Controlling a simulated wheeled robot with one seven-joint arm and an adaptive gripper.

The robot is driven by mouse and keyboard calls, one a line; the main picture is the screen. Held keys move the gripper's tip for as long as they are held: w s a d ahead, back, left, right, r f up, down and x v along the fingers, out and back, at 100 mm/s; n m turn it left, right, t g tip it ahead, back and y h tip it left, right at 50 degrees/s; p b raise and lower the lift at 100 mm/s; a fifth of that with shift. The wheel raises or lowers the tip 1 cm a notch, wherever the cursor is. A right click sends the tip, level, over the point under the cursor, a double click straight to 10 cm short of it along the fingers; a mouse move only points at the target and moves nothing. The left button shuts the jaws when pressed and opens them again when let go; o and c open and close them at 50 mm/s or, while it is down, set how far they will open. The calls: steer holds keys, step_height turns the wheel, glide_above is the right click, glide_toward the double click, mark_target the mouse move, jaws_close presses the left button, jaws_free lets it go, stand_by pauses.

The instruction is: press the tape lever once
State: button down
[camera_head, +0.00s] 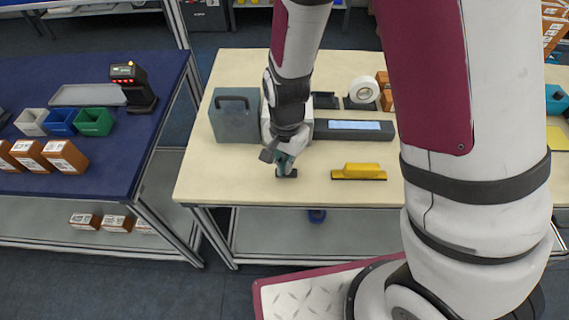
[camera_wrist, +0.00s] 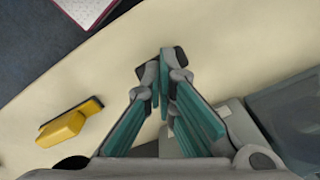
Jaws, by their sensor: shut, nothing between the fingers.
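My gripper (camera_head: 284,164) points down at the front of the cream table, its fingers closed together and empty. In the wrist view the closed fingertips (camera_wrist: 161,72) are at a small dark pad (camera_wrist: 181,56), which looks like the tape lever's end. The pad (camera_head: 291,174) also shows just beside the fingertips in the head view. I cannot tell whether they touch or whether it is pressed down. A pale grey machine body (camera_head: 304,135) stands behind the gripper, mostly hidden by my arm. It shows partly in the wrist view (camera_wrist: 240,125).
A grey case (camera_head: 235,120) stands left of my arm. A dark grey long unit (camera_head: 352,130) and a white tape roll (camera_head: 364,91) are at right. A yellow tool (camera_head: 359,171) lies near the front edge. The tabletop between is clear. A blue table (camera_head: 90,160) is at left.

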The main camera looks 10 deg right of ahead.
step_height(320, 180, up, 13)
steer(key=p, duration=0.6)
steer(key=shift+f, duration=0.1)
stand_by(1.1)
steer(key=s+d+r+n+t, duration=0.1)
steer(key=s+d+r+n, duration=0.15)
steer(key=r, duration=0.75)
steer(key=s+d+r+n+t+b, duration=0.1)
steer(key=s+d+r+n+t, duration=0.1)
steer(key=s+d+r, duration=0.2)
steer(key=s+d+r+n+t+b, duration=0.1)
steer(key=s+d+r+n+t, duration=0.1)
steer(key=s+d+r, duration=0.3)
steer(key=s+r+n, duration=0.1)
steer(key=s+r, duration=0.2)
steer(key=s, duration=0.1)
steer(key=shift+s+r+t+b, duration=0.2)
steer(key=shift+s+t+b, duration=0.1)
steer(key=shift+s+b, duration=0.1)
steer(key=shift+n, duration=0.25)
